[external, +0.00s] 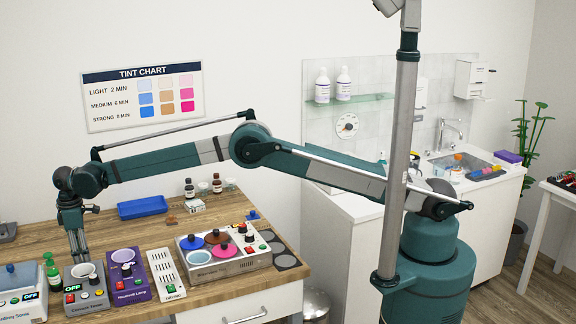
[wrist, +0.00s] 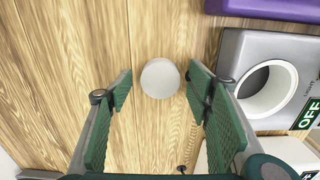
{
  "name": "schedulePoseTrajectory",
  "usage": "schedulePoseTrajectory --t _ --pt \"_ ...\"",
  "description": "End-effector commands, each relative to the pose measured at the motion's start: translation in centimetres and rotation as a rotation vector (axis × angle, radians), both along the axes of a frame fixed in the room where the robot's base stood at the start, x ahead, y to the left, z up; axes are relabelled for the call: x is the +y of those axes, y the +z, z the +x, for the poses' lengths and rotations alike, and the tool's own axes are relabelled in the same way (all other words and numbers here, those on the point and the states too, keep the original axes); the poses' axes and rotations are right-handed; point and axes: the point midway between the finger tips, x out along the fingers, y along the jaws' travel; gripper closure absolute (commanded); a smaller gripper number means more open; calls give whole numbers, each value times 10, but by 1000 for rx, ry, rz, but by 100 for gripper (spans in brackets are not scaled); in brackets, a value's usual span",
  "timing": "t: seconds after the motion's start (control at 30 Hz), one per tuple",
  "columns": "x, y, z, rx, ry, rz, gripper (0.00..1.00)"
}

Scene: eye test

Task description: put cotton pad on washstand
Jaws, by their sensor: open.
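A small round white cotton pad (wrist: 160,78) lies on the wooden tabletop in the wrist view. My gripper (wrist: 158,92) is open over it, with one green-padded finger on each side and the pad between the fingertips. I cannot tell whether the fingers touch it. In the external view my gripper (external: 78,250) points down at the left part of the wooden table, behind a grey device; the pad is hidden there. The washstand (external: 490,235) is the white cabinet with a sink at the right, partly behind my arm and column.
A grey device with a white cup (external: 86,285) stands close to my gripper, with a purple device (external: 127,275) beside it. A blue tray (external: 142,207) lies behind.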

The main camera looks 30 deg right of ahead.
Motion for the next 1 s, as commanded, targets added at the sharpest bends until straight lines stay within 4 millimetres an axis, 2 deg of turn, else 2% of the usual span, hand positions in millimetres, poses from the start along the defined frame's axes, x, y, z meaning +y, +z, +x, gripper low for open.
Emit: schedulePoseTrajectory --t 0.4,0.57,1.0 --pt "0 0 0 0 0 0 50" --pt "0 0 0 0 0 0 70" --pt "0 2 0 0 0 0 72"
